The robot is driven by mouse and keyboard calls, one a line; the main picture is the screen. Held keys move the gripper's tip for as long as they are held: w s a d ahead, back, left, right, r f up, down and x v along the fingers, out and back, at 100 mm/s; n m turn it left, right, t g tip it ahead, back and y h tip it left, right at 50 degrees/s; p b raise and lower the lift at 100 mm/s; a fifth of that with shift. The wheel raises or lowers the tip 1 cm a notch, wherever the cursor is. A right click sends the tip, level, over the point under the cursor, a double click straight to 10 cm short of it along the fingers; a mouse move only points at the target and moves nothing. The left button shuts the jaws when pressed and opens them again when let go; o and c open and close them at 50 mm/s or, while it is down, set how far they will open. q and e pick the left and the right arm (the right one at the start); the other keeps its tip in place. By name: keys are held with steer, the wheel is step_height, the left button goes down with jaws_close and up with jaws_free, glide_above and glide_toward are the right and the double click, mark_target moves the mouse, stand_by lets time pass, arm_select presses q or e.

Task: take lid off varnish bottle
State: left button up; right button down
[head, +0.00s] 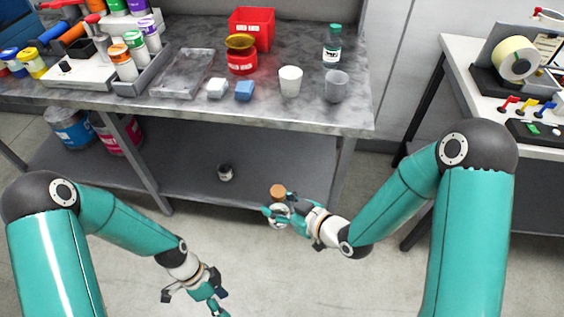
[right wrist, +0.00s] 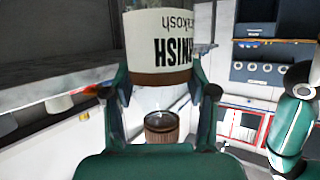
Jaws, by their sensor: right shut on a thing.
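The varnish bottle (head: 278,213) has a white label and a brown lid (head: 278,191). My right gripper (head: 279,210) is shut on it, in front of the bench and over the floor. In the head view the bottle is roughly upright with the lid on top. In the right wrist view the label (right wrist: 165,45) is upside down between the two fingers, and the ribbed brown lid (right wrist: 162,126) shows below a clear part. The lid appears to sit on the bottle. My left gripper (head: 195,296) is open and empty at the lower left, apart from the bottle.
A small jar (head: 225,173) stands on the lower shelf. A side table (head: 470,70) is at right. Between my grippers the space is clear.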

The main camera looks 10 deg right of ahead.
arm_select(q)
steer(key=w+r+m+y, duration=0.2)
steer(key=w+r+m, duration=0.4)
steer(key=w+m, duration=0.45)
step_height(320, 180, up, 25)
steer(key=m+t+y, duration=0.2)
steer(key=m+t, duration=0.2)
steer(key=m, duration=0.9)
glide_above(283, 188)
steer(key=shift+a+r, duration=0.15)
step_height(283, 188, down, 8)
steer(key=shift+r, duration=0.1)
